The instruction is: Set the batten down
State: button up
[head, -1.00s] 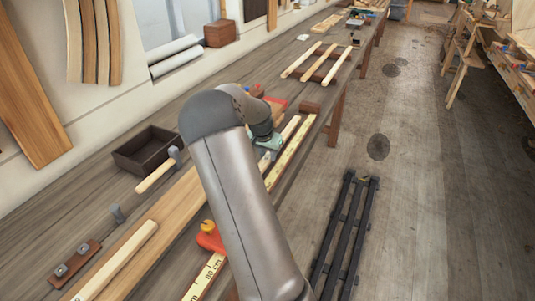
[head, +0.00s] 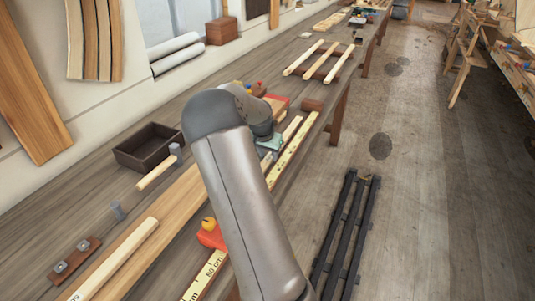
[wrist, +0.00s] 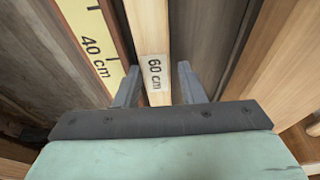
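A pale wooden batten marked "60 cm" (wrist: 151,50) runs between the two fingers of my gripper (wrist: 158,68) in the wrist view. The left finger is close against the batten's side, and a narrow gap shows at the right finger, so the gripper looks open around it. A yellow measuring strip marked "40 cm" (wrist: 95,45) lies to the left. In the head view the batten (head: 291,131) lies beside the strip (head: 291,150) along the bench's right side.
The long bench holds a dark open box (head: 147,148), a red clamp-like piece (head: 212,237), another pale batten (head: 115,262) and a brown block with bolts (head: 76,262). A dark slatted rack (head: 345,230) stands on the floor.

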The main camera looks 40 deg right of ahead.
jog(key=shift+s+d+r+p, duration=0.3)
jog(key=shift+s+r, duration=0.05)
jog(key=b+v, duration=0.1)
jog(key=v, duration=1.2)
jog(key=s+a+n+y, duration=0.2)
jog(key=s+a+n, duration=0.2)
jog(key=s+a, duration=0.5)
jog(key=s+a+n+y, duration=0.25)
jog(key=s+a, duration=0.35)
jog(key=a, duration=0.8)
jog(key=s+a+f+n, duration=0.2)
jog(key=s+a+n, duration=0.1)
jog(key=s, duration=0.3)
jog(key=s+a+f+n+g+h, duration=0.1)
jog(key=s+a+n, duration=0.2)
jog(key=s, duration=0.4)
jog(key=shift+s+a+f, duration=0.2)
jog(key=shift+a+f, duration=0.15)
jog(key=shift+a, duration=0.35)
